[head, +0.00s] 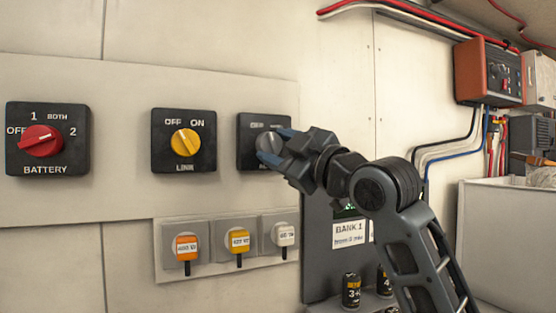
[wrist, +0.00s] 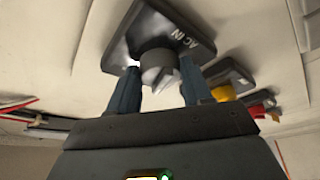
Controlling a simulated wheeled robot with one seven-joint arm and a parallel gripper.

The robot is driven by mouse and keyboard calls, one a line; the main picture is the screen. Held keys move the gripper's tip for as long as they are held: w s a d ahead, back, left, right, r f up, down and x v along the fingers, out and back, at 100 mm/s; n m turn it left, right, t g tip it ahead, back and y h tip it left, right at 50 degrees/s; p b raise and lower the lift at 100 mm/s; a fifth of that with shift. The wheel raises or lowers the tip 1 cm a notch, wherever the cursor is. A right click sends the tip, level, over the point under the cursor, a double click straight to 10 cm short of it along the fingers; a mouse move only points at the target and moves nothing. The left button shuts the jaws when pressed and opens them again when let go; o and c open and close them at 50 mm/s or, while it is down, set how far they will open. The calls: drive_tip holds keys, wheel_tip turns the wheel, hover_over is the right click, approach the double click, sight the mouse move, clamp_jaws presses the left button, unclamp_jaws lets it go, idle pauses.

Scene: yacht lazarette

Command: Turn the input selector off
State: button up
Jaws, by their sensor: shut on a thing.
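The input selector is a black square plate (head: 246,151) with a grey round knob (head: 268,143), third and rightmost in the row of wall switches. Its upper lettering is partly covered and too small to read. My gripper (head: 278,147) comes in from the right, its blue fingers at the knob. In the wrist view the plate (wrist: 182,22) carries the words "AC IN", and the knob (wrist: 158,68) sits between my two fingers, which are shut on it. The fingers cover part of the knob in the head view, and I cannot tell which mark it points to.
Left of it are a yellow LINK knob (head: 185,142) and a red BATTERY knob (head: 41,140). A BANK 1 panel (head: 320,270) stands close under my arm. A grey bin (head: 508,235) is at right.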

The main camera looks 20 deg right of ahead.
drive_tip(key=shift+n+g+y+b, duration=0.4)
drive_tip(key=shift+n+g+b, duration=0.1)
drive_tip(key=shift+n, duration=0.8)
drive_tip(key=o, duration=1)
drive_tip(key=shift+r, duration=0.1)
drive_tip(key=shift+o, duration=0.2)
drive_tip(key=shift+d, duration=0.1)
drive_tip(key=b+v, duration=0.1)
drive_tip(key=v, duration=0.6)
drive_tip(key=shift+s, duration=0.4)
drive_tip(key=shift+d, duration=0.1)
